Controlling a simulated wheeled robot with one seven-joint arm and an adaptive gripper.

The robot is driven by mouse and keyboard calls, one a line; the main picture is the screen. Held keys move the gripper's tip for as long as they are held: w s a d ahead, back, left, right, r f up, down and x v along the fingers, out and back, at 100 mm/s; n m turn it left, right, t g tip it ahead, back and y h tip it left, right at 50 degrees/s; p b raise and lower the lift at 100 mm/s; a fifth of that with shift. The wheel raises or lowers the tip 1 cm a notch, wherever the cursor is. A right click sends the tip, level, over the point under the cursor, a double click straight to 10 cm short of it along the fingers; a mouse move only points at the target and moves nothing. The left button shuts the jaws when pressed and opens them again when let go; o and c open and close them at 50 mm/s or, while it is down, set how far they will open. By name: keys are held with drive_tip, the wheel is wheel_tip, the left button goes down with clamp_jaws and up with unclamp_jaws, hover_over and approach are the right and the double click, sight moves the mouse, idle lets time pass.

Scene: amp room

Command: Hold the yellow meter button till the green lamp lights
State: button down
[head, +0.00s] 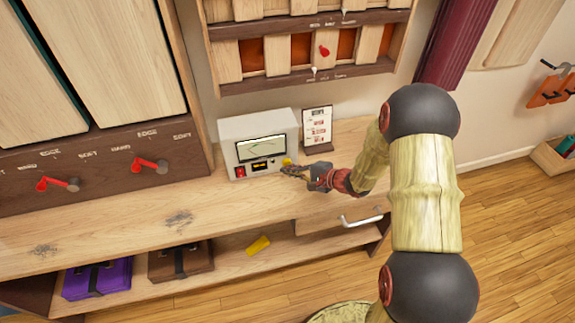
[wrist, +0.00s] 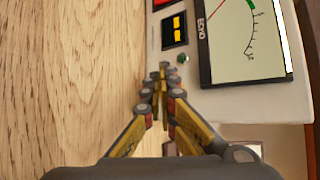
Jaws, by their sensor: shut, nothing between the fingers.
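The pale meter box (head: 262,128) stands on the wooden counter against the wall, with a dial (head: 261,147) on its front. The yellow button (head: 287,162) shows at the lower right of that front. My gripper (head: 285,170) is shut and empty, its tips at or just beside the button; I cannot tell whether they touch or press it. In the wrist view the fingertips (wrist: 160,74) point at the meter front and hide the button. A small dark green lamp (wrist: 183,58) sits just past them and does not look brightly lit.
The meter also has a red part (head: 240,172) and an orange display (head: 262,166). A printed card (head: 317,125) stands right of the meter. Red-handled levers (head: 150,165) are on the left cabinet. The counter (head: 120,225) left of the meter is clear.

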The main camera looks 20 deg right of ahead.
drive_tip(key=shift+w+b, duration=0.3)
drive_tip(key=shift+w, duration=0.2)
idle(0.4)
drive_tip(key=shift+s, duration=0.1)
idle(2.9)
drive_tip(key=shift+s+b, duration=0.3)
drive_tip(key=shift+s, duration=0.6)
drive_tip(key=shift+s+b, duration=0.55)
drive_tip(key=shift+s, duration=1.95)
